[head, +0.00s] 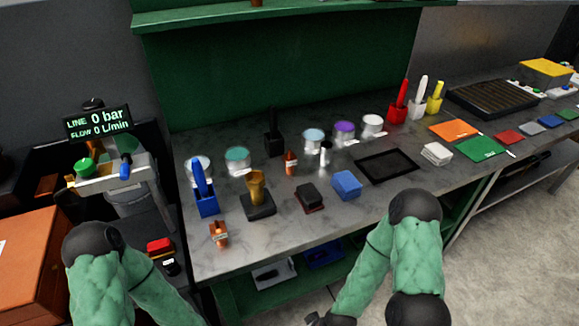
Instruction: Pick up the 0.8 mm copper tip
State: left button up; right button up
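A small copper-coloured piece with a pale label (219,235) stands near the front left edge of the grey bench. A second, taller copper-coloured piece with a label (291,163) stands farther back, in front of the tins. The labels are too small to read, so I cannot tell which is the 0.8 mm tip. My two green-sleeved arms show at the bottom left and bottom right, both in front of the bench and apart from these pieces. A dark part of my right arm shows at the bottom edge. Neither gripper's fingers are in view.
A blue holder (206,204), a brass-coloured cup on a dark base (257,195), a dark block (309,197) and a blue block (347,185) stand around the pieces. Several tins line the back. A black tray (387,178) lies mid-bench. The front left surface is mostly clear.

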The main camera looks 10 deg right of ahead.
aim_at(290, 160)
jog(key=i+l, duration=0.1)
jog(key=l, duration=1.15)
jog(key=l+u, duration=0.15)
jog(key=u, duration=0.25)
jog(key=l+u, duration=0.2)
jog(key=u, duration=0.2)
jog(key=l+u, duration=0.15)
jog(key=u, duration=0.2)
jog(key=k+l+u, duration=0.1)
jog(key=u, duration=0.3)
